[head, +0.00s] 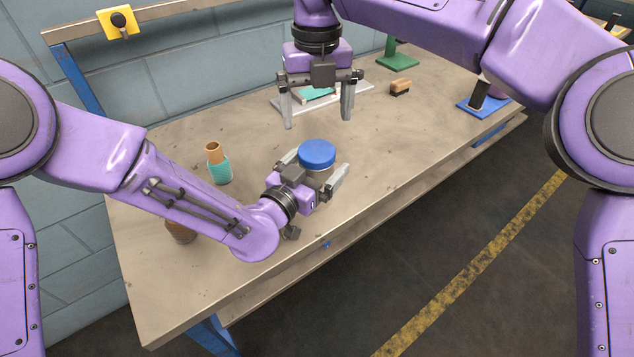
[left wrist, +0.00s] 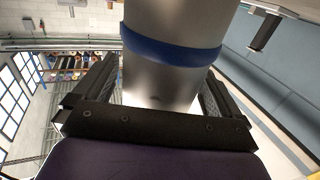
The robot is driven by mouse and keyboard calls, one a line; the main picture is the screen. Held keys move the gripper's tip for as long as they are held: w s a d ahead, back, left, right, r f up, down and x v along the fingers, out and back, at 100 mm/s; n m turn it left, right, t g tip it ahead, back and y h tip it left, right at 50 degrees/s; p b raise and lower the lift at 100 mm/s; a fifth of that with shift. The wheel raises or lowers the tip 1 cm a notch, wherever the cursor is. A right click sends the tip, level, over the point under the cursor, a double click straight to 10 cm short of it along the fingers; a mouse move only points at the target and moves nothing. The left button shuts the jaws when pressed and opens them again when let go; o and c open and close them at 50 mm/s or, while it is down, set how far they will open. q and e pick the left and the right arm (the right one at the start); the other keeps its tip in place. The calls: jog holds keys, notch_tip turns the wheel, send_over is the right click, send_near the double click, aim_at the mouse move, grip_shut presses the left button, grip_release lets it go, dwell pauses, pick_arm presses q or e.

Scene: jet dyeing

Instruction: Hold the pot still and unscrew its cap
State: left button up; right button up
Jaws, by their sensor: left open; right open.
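The pot (head: 316,174) stands upright on the workbench with a round blue cap (head: 317,152) on top. My left gripper (head: 315,171) is open and low, with one finger on either side of the pot. The left wrist view shows the grey metallic pot (left wrist: 165,85) with a blue band between the two fingers; a gap shows beside the left finger, while contact on the right is unclear. My right gripper (head: 318,121) is open and empty, fingers pointing down, above and behind the cap. The gripper hides much of the pot's lower body.
A teal-wrapped brown bottle (head: 219,166) stands left of the pot, and a brown object (head: 180,231) is partly behind my left arm. A light tray (head: 358,96), a wooden brush-like block (head: 400,88), a green stand (head: 397,60) and a blue-based stand (head: 482,103) lie further back. The bench's right front is clear.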

aim_at(317, 150)
pick_arm(q)
jog(key=shift+s+r, duration=0.1)
jog(key=c, duration=1.5)
pick_arm(e)
jog(key=shift+s+r, duration=0.1)
pick_arm(q)
grip_shut()
pick_arm(e)
jog(key=shift+c, duration=1)
jog(key=m, duration=1.1)
jog(key=shift+m, duration=0.3)
jog(key=m, duration=1)
jog(key=shift+f+m, duration=0.3)
jog(key=shift+m, duration=0.1)
notch_tip(317, 150, down, 8)
jog(key=shift+r, duration=0.25)
